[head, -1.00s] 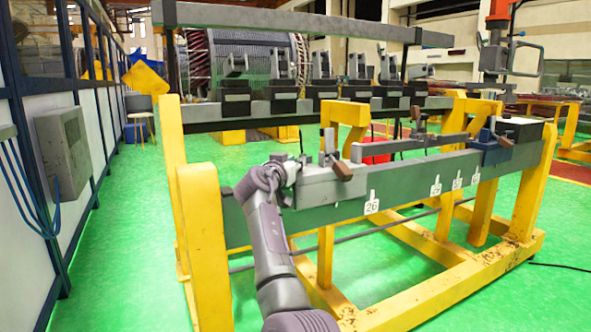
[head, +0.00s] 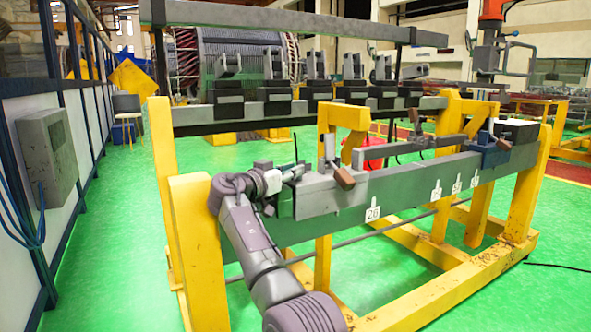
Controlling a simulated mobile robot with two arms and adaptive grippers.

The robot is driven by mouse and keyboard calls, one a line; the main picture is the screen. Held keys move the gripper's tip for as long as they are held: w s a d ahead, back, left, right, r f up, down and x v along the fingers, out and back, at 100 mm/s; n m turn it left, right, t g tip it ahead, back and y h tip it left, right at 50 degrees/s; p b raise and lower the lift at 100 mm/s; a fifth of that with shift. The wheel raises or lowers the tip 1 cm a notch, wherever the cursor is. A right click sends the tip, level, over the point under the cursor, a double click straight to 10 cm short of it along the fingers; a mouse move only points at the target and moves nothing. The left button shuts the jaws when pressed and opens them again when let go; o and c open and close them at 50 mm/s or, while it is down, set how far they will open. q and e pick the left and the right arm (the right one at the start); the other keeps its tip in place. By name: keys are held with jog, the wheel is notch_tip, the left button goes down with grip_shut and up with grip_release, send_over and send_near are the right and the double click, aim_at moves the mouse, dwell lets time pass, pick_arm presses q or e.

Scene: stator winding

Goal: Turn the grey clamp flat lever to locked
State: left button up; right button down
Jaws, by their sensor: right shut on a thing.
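The grey clamp (head: 318,197) sits on the near end of the long grey rail, with a brown-ended handle (head: 344,178) at its right side. My right gripper (head: 284,178) is at the left end of the clamp, shut on a small grey part there that looks like its flat lever. The fingers and the arm hide most of that lever, and its exact angle cannot be told. My left gripper is out of view.
The grey rail (head: 405,187) rests on a yellow frame (head: 205,260). A blue block (head: 492,152) sits towards its far end. A second rail (head: 220,119) with several grey clamps stands behind. Green floor is clear at the left.

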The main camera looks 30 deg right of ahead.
jog(key=c, duration=1.1)
grip_release()
jog(key=v, duration=1.2)
jog(key=shift+w, duration=0.1)
